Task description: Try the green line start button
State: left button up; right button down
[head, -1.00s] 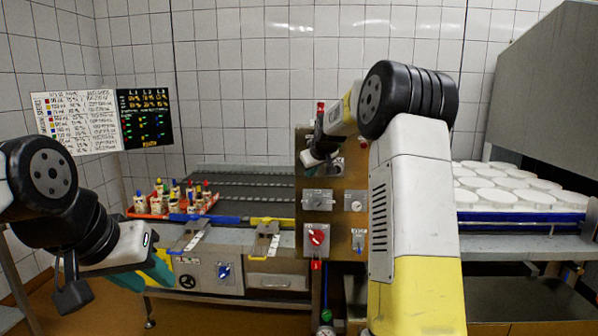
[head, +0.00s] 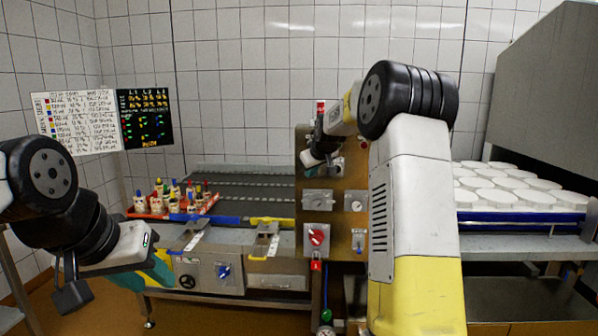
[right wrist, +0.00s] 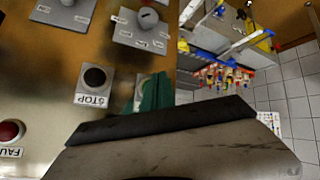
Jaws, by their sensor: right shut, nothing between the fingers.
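The upright control panel (head: 347,225) stands in the middle of the head view. My right gripper (right wrist: 155,92) is shut and empty, its green fingertips close against the panel. In the right wrist view, a button plate (right wrist: 140,82) is mostly hidden behind these fingertips, so I cannot make out its button's colour or whether they touch it. Beside it is a black button (right wrist: 95,77) on a plate marked STOP. My left gripper (head: 158,272) hangs low at the left, away from the panel; its jaw opening is unclear.
A red FAULT lamp (right wrist: 10,131) and a grey selector switch (right wrist: 148,18) are near the STOP button. A red rotary switch (head: 317,236) sits lower on the panel. A red tray (head: 150,212) of bottles stands left; white moulds (head: 510,183) stand right.

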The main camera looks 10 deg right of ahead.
jog(key=shift+w, duration=0.1)
dwell(0.6)
jog(key=shift+w+d, duration=0.15)
jog(key=shift+w, duration=0.2)
jog(key=shift+w+d, duration=0.15)
jog(key=shift+w, duration=0.3)
dwell(0.6)
dwell(0.3)
jog(key=shift+s+a, duration=0.3)
jog(key=shift+s, duration=0.6)
jog(key=shift+s, duration=0.1)
jog(key=s, duration=0.2)
jog(key=s+a, duration=0.1)
jog(key=s, duration=0.1)
jog(key=shift+s+a, duration=0.2)
jog(key=shift+s, duration=0.1)
